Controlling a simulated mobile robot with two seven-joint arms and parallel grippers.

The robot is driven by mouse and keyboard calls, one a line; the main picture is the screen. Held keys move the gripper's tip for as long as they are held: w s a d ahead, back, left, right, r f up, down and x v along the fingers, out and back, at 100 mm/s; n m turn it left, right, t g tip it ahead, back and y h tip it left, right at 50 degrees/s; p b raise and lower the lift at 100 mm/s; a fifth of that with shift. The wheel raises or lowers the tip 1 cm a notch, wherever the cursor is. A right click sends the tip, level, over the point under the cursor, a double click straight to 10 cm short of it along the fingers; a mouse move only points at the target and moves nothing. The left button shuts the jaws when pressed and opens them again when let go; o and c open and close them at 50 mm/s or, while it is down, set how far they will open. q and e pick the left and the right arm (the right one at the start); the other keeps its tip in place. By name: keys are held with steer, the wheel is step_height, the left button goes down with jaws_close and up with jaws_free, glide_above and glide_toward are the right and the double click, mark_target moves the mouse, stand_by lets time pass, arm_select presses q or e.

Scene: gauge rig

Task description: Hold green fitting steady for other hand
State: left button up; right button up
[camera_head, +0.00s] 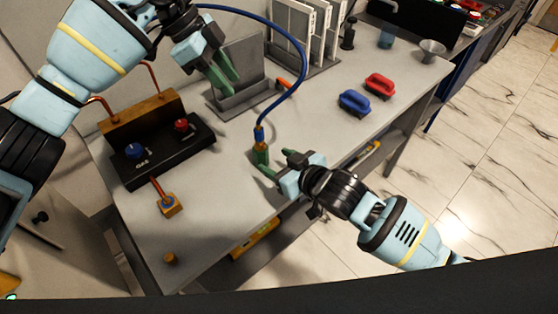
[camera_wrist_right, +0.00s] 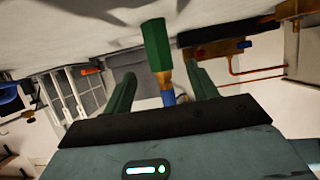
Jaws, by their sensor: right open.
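The green fitting (camera_head: 261,156) stands on the grey table, with a brass collar and the blue hose (camera_head: 303,72) joined to its top. My right gripper (camera_head: 272,162) is low beside it, with its fingers pointing toward it. In the right wrist view the green fitting (camera_wrist_right: 157,45) appears between the two open fingers of the right gripper (camera_wrist_right: 161,72), with visible gaps on both sides. My left gripper (camera_head: 226,75) is above the table near the grey rack, its green fingers apart and nothing seen between them.
A black gauge block (camera_head: 160,155) with blue and red knobs stands at left, with a small brass block (camera_head: 170,205) in front. Blue (camera_head: 354,102) and red (camera_head: 379,84) handled pieces lie at right. A grey rack (camera_head: 235,75) stands behind. The table's front edge is close.

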mark_target(266, 155)
steer(key=shift+x, duration=3.9)
steer(key=c, duration=1.2)
steer(key=shift+c, duration=0.2)
